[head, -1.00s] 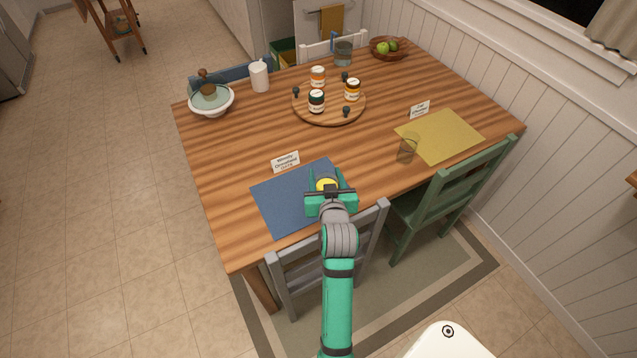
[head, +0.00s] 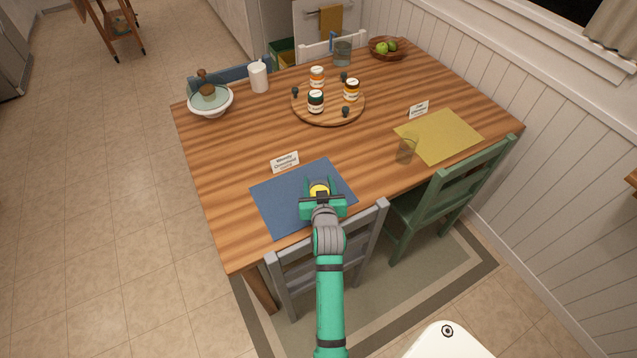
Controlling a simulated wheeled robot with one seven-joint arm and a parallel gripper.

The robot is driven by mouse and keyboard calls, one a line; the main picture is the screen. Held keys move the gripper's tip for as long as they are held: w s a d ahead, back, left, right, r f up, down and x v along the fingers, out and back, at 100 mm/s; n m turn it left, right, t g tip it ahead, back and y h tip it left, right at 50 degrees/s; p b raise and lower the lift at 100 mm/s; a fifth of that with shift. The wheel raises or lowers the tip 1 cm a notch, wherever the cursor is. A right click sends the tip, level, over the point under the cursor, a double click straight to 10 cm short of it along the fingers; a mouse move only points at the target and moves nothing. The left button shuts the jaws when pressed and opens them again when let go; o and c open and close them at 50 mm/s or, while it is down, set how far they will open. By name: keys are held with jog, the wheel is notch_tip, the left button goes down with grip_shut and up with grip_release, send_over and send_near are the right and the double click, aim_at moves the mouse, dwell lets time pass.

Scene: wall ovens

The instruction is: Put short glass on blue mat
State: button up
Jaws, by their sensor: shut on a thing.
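The blue mat (head: 280,205) lies at the front left of the wooden table. My gripper (head: 320,188) is over the right part of the mat, shut on a small round thing with a yellow top (head: 319,190). It may be the short glass with yellow contents, but the jaws hide most of it. I cannot tell whether it touches the mat. A clear, empty-looking glass (head: 406,150) stands at the front left edge of the yellow mat (head: 445,132).
A small sign (head: 285,161) stands behind the blue mat. A round wooden board (head: 328,115) with several jars is farther back. A grey chair (head: 350,240) and a green chair (head: 450,195) stand at the table's front edge.

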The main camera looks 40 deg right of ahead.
jog(key=shift+f, duration=0.1)
jog(key=o, duration=1.3)
jog(key=shift+s, duration=0.1)
jog(key=v, duration=1.2)
